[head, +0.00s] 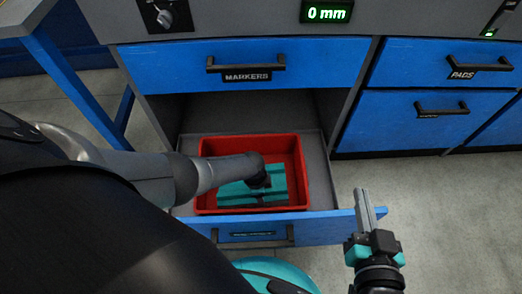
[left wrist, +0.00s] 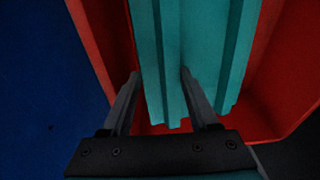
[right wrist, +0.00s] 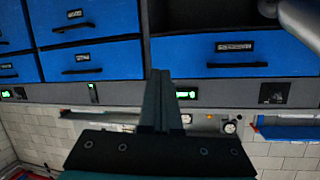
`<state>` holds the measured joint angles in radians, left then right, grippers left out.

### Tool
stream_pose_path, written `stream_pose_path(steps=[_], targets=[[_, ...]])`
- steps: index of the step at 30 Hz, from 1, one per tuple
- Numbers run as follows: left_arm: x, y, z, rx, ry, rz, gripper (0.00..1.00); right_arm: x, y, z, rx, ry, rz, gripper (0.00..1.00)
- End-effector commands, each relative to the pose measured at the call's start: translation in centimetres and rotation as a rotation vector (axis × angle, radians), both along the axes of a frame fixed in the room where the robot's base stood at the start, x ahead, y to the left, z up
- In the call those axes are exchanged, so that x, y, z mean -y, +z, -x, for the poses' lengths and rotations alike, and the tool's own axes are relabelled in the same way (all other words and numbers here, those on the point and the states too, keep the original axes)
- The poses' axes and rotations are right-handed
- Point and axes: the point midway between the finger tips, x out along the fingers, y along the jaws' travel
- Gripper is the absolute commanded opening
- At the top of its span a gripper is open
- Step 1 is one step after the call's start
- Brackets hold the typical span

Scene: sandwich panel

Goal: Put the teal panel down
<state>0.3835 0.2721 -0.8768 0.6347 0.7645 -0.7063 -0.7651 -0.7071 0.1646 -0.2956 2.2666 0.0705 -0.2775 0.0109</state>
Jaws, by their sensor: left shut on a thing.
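The teal panel (head: 238,200) is a ribbed piece inside a red bin (head: 302,170), partly hidden under my left wrist in the head view. In the left wrist view the panel (left wrist: 205,40) runs between the two fingers of my left gripper (left wrist: 160,82), which is shut on it. The red bin (left wrist: 290,85) walls show on both sides of the panel there. I cannot tell whether the panel touches the bin floor. My right gripper (head: 366,210) is away to the right of the drawer, empty, with its fingers together; they also show together in the right wrist view (right wrist: 158,85).
The red bin stands in a pulled-out drawer with a blue front (head: 335,226). A closed MARKERS drawer (head: 310,63) is above it, and closed blue drawers, one marked PADS (head: 425,65), are at the right. A green display (head: 327,12) reads 0 mm. Open floor lies at the right.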

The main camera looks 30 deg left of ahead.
Motion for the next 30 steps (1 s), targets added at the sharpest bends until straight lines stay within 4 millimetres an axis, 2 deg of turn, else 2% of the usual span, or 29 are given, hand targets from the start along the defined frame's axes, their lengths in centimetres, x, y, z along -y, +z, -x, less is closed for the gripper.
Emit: stream_pose_path(steps=[12,28,29,30], targets=[[0.0,-1.6,-0.1,0.001,0.0,-0.001,0.0,-1.3,1.5,1.0,0.197,-0.009,-0.131,0.0],[0.0,-2.0,-0.2,0.002,0.001,0.001,0.0,-1.3,1.7,1.0,0.207,-0.01,-0.137,0.0],[0.0,-2.0,-0.2,0.0,0.001,0.001,0.62,-1.3,1.7,1.0,0.207,-0.01,-0.137,0.0],[0.0,-2.0,-0.1,0.001,0.0,0.0,0.66,-1.3,1.7,1.0,0.207,-0.01,-0.137,0.0]])
